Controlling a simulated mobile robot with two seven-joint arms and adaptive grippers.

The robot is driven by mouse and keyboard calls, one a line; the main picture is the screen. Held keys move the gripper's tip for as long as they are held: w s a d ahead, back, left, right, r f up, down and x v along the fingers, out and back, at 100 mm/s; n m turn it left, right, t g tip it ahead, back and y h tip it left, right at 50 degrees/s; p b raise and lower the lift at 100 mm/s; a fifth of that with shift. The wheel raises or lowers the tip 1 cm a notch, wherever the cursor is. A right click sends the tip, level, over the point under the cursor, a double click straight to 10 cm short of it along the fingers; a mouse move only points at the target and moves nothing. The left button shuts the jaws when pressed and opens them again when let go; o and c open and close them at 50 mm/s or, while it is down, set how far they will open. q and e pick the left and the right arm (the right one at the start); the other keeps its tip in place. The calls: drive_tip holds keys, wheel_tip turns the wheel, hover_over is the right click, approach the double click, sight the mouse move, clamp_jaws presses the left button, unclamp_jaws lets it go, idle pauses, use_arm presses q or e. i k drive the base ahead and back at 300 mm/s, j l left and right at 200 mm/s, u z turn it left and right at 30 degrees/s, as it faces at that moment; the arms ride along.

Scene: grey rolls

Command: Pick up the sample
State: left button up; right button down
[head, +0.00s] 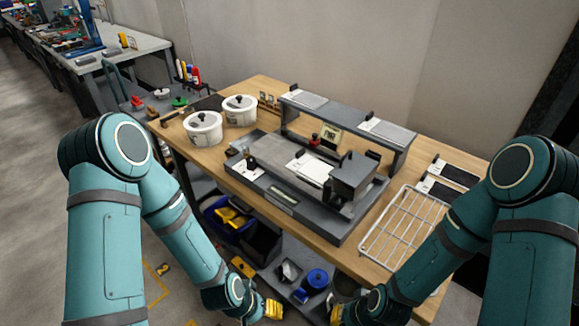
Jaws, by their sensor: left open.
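I cannot tell for sure which thing is the sample. A white sheet (308,166) lies on the grey machine (290,205) in the middle of the bench, beside a grey block-shaped roller housing (353,176). Two dark flat pieces with white labels (440,190) lie at the bench's right end. My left gripper (272,309), with yellow fingertips, is open at the bottom of the view, low in front of the bench and apart from these things. My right gripper (337,313) is at the bottom edge, mostly cut off or hidden by its arm.
Two white lidded pots (203,130) stand on the bench's left part. A grey raised shelf (345,118) stands behind the machine. A white wire rack (403,226) lies at the front right. Bins, including a blue one (223,217), fill the shelf below the wooden bench (263,88).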

sight(310, 168)
drive_tip(key=j+z, duration=0.15)
drive_tip(key=z, duration=0.35)
drive_tip(key=i+j+z, duration=0.1)
drive_tip(key=z, duration=0.35)
drive_tip(key=j+z, duration=0.25)
drive_tip(key=z, duration=0.25)
drive_tip(key=k+j+z, duration=0.1)
drive_tip(key=j+z, duration=0.15)
drive_tip(key=j, duration=0.2)
drive_tip(key=k+j+z, duration=0.1)
drive_tip(key=j+z, duration=0.15)
drive_tip(key=j, duration=0.15)
